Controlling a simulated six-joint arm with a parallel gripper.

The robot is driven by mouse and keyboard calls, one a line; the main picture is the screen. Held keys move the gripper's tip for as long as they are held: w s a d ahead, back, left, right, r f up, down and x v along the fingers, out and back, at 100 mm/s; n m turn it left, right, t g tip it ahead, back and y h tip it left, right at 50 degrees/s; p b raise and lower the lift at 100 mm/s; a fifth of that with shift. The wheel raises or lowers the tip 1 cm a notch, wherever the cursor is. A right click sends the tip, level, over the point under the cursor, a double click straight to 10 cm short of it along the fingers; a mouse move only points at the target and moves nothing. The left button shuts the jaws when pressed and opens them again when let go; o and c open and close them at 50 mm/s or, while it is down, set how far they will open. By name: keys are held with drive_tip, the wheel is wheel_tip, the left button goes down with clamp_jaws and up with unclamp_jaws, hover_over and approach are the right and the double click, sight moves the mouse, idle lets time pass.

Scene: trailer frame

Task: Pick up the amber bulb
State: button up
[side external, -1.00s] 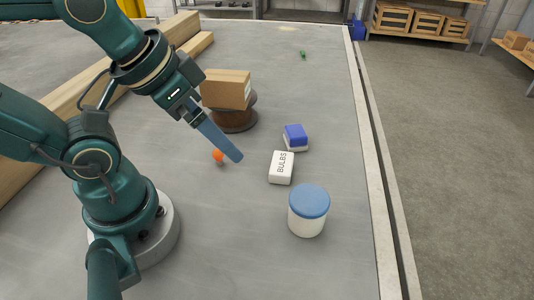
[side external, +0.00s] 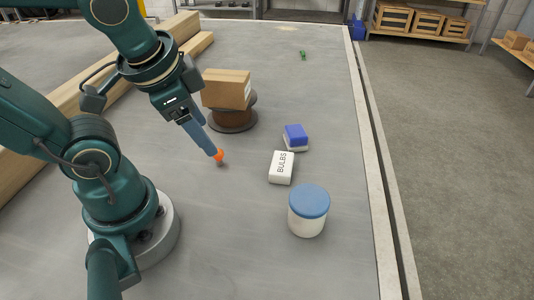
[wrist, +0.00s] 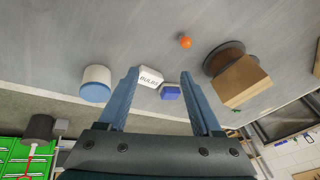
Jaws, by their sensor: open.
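The amber bulb (side external: 219,156) is small and orange and lies on the grey trailer deck (side external: 250,220). My gripper (side external: 212,151) is open and empty, its blue fingers slanting down with the tips beside the bulb in the side view. In the wrist view the bulb (wrist: 185,41) lies beyond the fingertips, toward the right finger, and not between the fingers (wrist: 159,72). I cannot tell the exact gap from tips to bulb. A white box marked BULBS (side external: 281,168) lies to the right of the bulb.
A blue-lidded white jar (side external: 308,212) stands at the front right. A blue and white block (side external: 295,137) sits behind the BULBS box. A cardboard box (side external: 226,89) rests on a brown spool (side external: 233,119) behind the bulb. Timber beams (side external: 190,45) lie at the left. The deck in front is clear.

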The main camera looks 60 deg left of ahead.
sight(219, 156)
drive_tip(key=w+a+f+m+y, duration=0.1)
drive_tip(key=f+m+y, duration=0.2)
drive_tip(key=m, duration=0.3)
drive_tip(key=w+a+f+m+g+y, duration=0.1)
drive_tip(key=w+a+f+m+y, duration=0.1)
drive_tip(key=f+m+y, duration=0.2)
drive_tip(key=w+a+f+m+y, duration=0.1)
drive_tip(key=f+m+y, duration=0.3)
drive_tip(key=m, duration=0.5)
drive_tip(key=shift+w+a+f+g, duration=0.15)
drive_tip(key=shift+w+f+g, duration=0.15)
drive_tip(key=shift+w, duration=0.3)
drive_tip(key=shift+s+f+m, duration=0.35)
drive_tip(key=shift+f+m, duration=0.2)
drive_tip(key=shift+m, duration=0.15)
drive_tip(key=shift+x, duration=2.4)
clamp_jaws()
